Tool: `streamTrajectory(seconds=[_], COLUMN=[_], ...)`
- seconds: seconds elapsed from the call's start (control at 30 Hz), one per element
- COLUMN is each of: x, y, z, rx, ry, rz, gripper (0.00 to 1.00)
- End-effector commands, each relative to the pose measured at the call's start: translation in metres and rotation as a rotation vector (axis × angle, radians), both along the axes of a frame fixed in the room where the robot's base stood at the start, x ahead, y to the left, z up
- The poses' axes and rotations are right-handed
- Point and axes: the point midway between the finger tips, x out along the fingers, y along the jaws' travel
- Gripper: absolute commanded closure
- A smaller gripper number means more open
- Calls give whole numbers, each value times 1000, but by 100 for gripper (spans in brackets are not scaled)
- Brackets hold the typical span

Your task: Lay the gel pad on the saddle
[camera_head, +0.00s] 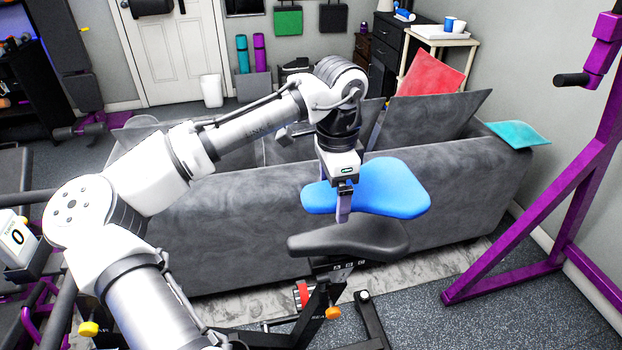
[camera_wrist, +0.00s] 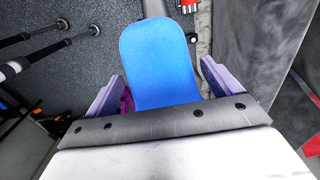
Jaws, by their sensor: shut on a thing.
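The gel pad is a bright blue, saddle-shaped pad (camera_head: 392,190), with its wide end to the right in the head view. My gripper (camera_head: 343,208) is shut on the pad's narrower left part and points down. The pad looks roughly level. The black bike saddle (camera_head: 352,238) shows just below the pad, with a small visible gap between them. The lower end of a purple finger appears close to the saddle; contact cannot be told. In the wrist view, the blue pad (camera_wrist: 160,55) lies between both purple fingers (camera_wrist: 160,78), and the saddle is hidden.
A grey sofa (camera_head: 225,230) stands behind the saddle, with a red cushion (camera_head: 432,75) and a teal cushion (camera_head: 520,133) on it. A purple rack (camera_head: 560,200) rises at the right. The bike's orange knob (camera_head: 333,314) is below the saddle. Speckled floor is open at lower right.

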Motion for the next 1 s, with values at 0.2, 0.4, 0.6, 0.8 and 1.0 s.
streamTrajectory(seconds=[0.2,0.4,0.6,0.8,1.0], x=[0,0,0,0,0], y=[0,0,0,0,-1], z=[-1,-10,-28,-49,-65], rx=[0,1,1,1,-2], ry=[-1,-1,-2,-1,0], rz=[-1,0,0,1,-1], gripper=[37,37,37,37,37])
